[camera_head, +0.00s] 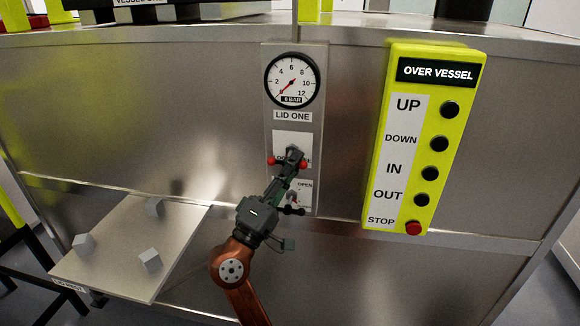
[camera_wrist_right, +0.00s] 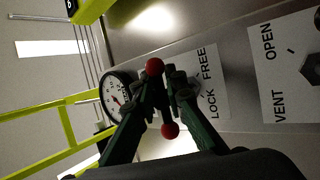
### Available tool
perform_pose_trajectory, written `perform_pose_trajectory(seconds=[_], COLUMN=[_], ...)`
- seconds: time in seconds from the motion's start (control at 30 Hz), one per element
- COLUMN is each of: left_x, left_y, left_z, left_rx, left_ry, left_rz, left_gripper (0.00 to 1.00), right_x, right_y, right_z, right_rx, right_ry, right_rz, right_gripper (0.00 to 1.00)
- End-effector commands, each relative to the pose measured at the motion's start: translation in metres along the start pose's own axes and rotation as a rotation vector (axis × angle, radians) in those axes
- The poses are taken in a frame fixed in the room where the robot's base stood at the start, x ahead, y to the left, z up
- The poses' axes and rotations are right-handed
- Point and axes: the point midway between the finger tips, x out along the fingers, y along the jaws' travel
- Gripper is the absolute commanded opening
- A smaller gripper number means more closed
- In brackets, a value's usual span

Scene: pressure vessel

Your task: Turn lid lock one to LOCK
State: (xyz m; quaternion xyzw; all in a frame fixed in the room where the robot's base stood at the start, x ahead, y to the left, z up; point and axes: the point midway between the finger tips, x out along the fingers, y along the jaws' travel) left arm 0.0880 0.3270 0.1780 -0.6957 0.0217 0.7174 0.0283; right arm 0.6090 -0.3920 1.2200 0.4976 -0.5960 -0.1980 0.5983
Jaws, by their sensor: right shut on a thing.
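The lid lock one handle is a bar with a red ball (camera_head: 271,160) at its left end and another (camera_head: 304,165) at its right end. It lies nearly level in the head view, under the LID ONE gauge. My right gripper (camera_head: 293,156) is shut on the middle of this handle. In the right wrist view the closed fingers (camera_wrist_right: 160,95) meet between the two red balls (camera_wrist_right: 155,66). The lock plate (camera_wrist_right: 208,85) reads LOCK and FREE there; in the head view the gripper partly hides these words. My left gripper is not in view.
A pressure gauge (camera_head: 292,80) is above the lock, its needle near zero. A vent valve plate (camera_wrist_right: 285,75) marked VENT and OPEN is just below the lock. A yellow OVER VESSEL button box (camera_head: 425,140) is at right. A shelf (camera_head: 120,245) with grey cubes is lower left.

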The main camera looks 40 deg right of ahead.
Motion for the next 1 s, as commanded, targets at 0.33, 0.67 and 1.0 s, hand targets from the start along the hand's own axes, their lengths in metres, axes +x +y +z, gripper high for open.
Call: perform_pose_trajectory(seconds=[0.33,0.67,1.0], left_x=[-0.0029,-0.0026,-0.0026], left_y=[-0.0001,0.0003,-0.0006], left_z=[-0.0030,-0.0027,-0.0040], left_rx=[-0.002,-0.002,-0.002], left_ry=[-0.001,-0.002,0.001], left_rz=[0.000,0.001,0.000], left_gripper=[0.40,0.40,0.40], right_x=[0.0012,0.0006,-0.0017], right_y=[-0.0002,-0.0008,-0.0006], right_z=[0.0057,0.0044,0.0004], right_rx=[0.019,0.018,0.017], right_ry=[-0.024,-0.021,-0.012], right_rz=[-0.007,-0.008,-0.008], right_gripper=[0.00,0.22,0.27])
